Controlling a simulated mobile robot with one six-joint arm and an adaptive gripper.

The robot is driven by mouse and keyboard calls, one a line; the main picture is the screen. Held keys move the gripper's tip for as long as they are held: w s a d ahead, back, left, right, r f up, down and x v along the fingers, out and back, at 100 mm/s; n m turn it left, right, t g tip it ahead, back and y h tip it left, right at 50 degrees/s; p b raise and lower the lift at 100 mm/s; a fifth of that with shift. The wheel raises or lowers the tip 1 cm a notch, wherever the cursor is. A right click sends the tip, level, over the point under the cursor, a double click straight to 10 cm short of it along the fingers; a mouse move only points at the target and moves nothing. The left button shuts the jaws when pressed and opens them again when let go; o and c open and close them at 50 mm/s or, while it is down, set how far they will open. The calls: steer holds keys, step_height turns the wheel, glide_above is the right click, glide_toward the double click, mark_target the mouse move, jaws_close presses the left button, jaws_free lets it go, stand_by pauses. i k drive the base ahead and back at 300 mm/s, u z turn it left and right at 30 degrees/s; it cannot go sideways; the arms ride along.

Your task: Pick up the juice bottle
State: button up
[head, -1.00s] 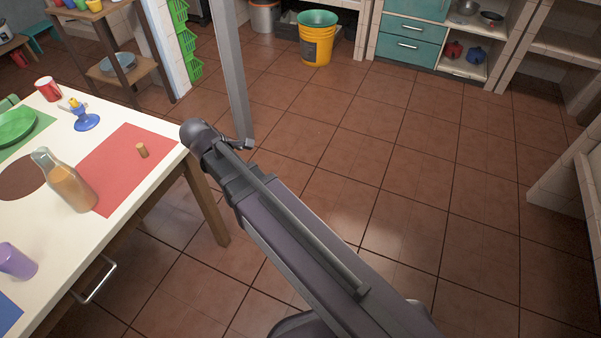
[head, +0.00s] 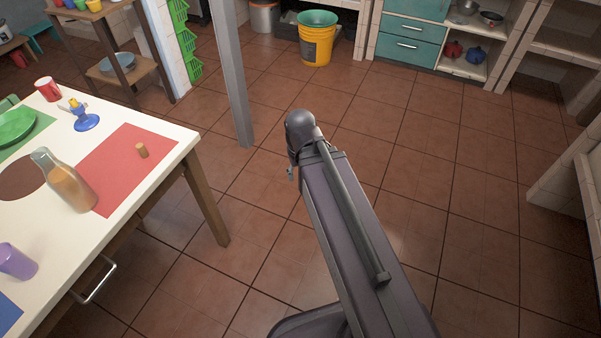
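The juice bottle (head: 70,186) is clear glass with orange juice in its lower part. It stands on the white table at the left, between a brown round mat and a red mat. My arm reaches up from the bottom of the head view, over the floor to the right of the table. A small dark part at its far end may be my gripper (head: 291,173); most of it is hidden behind the arm, and its opening cannot be made out. It is well apart from the bottle.
On the table (head: 110,218) are a cork (head: 141,151) on the red mat (head: 118,163), a purple cup (head: 17,262), a blue-based item (head: 86,122), a red mug (head: 48,89) and a green plate (head: 14,126). A grey post (head: 233,75) stands beyond the table. The tiled floor at right is clear.

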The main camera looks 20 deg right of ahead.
mark_target(66, 182)
steer(key=z, duration=1.35)
steer(key=k, duration=0.1)
steer(key=u, duration=2.85)
